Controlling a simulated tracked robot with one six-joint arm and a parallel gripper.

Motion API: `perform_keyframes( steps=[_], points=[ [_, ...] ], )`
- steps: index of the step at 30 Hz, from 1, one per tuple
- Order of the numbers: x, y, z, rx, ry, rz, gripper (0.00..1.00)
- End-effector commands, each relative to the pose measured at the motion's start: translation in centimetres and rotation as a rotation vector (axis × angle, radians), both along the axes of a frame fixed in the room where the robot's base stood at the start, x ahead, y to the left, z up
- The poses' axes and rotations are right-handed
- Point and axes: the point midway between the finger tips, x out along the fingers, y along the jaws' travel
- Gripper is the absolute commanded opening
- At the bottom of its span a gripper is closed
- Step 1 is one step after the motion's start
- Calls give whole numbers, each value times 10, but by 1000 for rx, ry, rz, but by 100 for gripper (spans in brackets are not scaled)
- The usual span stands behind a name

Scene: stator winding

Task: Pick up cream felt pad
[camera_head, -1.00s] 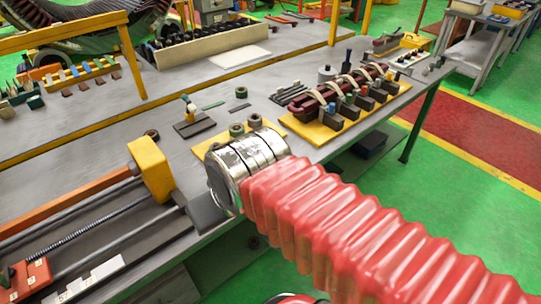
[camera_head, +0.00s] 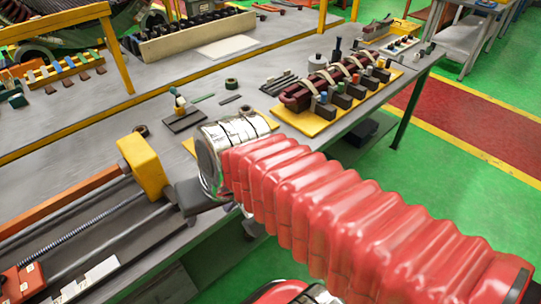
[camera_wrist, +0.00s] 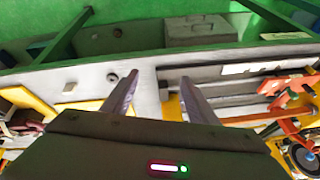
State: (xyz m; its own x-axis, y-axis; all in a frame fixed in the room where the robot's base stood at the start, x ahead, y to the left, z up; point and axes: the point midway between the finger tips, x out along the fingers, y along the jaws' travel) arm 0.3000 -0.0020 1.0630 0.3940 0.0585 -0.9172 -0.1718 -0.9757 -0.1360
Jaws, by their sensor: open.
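A flat cream-white pad (camera_head: 228,46) lies on the back bench in the head view, in front of a cream box. It looks like the cream felt pad, though its material cannot be told. My gripper (camera_wrist: 158,78) shows in the wrist view with its two fingers apart and nothing between them. It is above the front bench, well to the near side of the pad. I cannot make out the pad in the wrist view.
A cream box with black parts (camera_head: 195,36) stands behind the pad. A yellow rail and posts (camera_head: 114,55) rise at the left. A dark red coil on a yellow plate (camera_head: 315,118) and a yellow block (camera_head: 143,166) are on the front bench.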

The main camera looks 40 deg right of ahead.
Motion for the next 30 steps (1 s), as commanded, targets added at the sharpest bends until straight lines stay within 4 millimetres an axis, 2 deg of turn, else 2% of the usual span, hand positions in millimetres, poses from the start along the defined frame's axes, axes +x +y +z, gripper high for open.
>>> perform_keyframes(
  steps=[6,17,23,30],
  points=[
    [6,-12,-28,225,118,-278,53],
    [25,-40,-56,630,241,-754,53],
    [40,-67,-66,870,271,-1021,53],
    [55,-116,-75,1175,266,-1336,53]
  ],
)
